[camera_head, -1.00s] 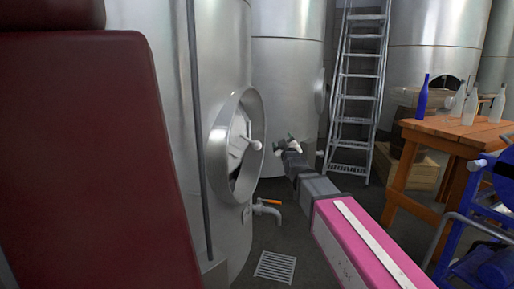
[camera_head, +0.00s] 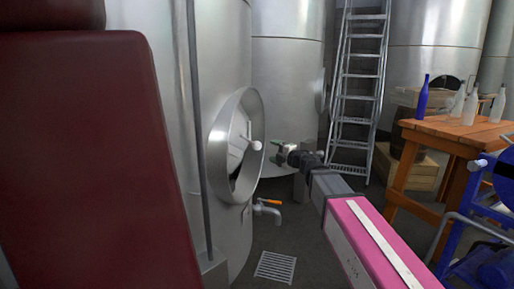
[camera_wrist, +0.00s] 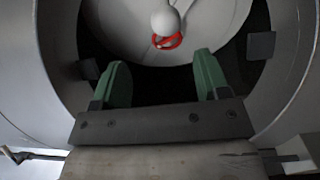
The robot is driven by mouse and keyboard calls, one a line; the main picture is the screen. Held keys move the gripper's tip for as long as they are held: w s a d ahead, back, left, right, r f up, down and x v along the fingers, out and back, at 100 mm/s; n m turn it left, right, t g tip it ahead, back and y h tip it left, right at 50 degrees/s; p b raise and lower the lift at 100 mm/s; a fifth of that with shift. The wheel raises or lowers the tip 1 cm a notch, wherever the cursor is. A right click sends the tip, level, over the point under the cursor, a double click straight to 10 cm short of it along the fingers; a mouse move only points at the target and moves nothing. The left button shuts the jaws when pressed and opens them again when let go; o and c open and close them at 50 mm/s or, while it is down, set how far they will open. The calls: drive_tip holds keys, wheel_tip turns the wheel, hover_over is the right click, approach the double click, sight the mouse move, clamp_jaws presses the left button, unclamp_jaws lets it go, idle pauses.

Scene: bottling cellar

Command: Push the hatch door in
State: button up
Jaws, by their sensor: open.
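The hatch door (camera_head: 238,140) is a pale round panel with a white knob (camera_head: 257,145). It sits in the round metal collar (camera_head: 217,150) on the side of the near tank, with a dark gap along its lower edge. In the wrist view the door (camera_wrist: 205,45) is at the top, with its white knob (camera_wrist: 165,20) and a red ring mark below it. My gripper (camera_head: 277,150) is open and empty, just right of the collar and apart from the knob in the head view. In the wrist view its green fingers (camera_wrist: 160,82) are spread below the knob.
A tap with an orange handle (camera_head: 270,203) sticks out below the hatch. A floor grate (camera_head: 275,266) lies in front. A ladder (camera_head: 357,90) stands behind. A wooden table (camera_head: 455,128) with bottles is at the right, beside blue equipment (camera_head: 492,215).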

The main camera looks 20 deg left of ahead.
sight(260, 147)
drive_tip(key=x, duration=0.7)
drive_tip(key=f+x, duration=0.1)
drive_tip(key=x, duration=0.3)
drive_tip(key=shift+s, duration=0.1)
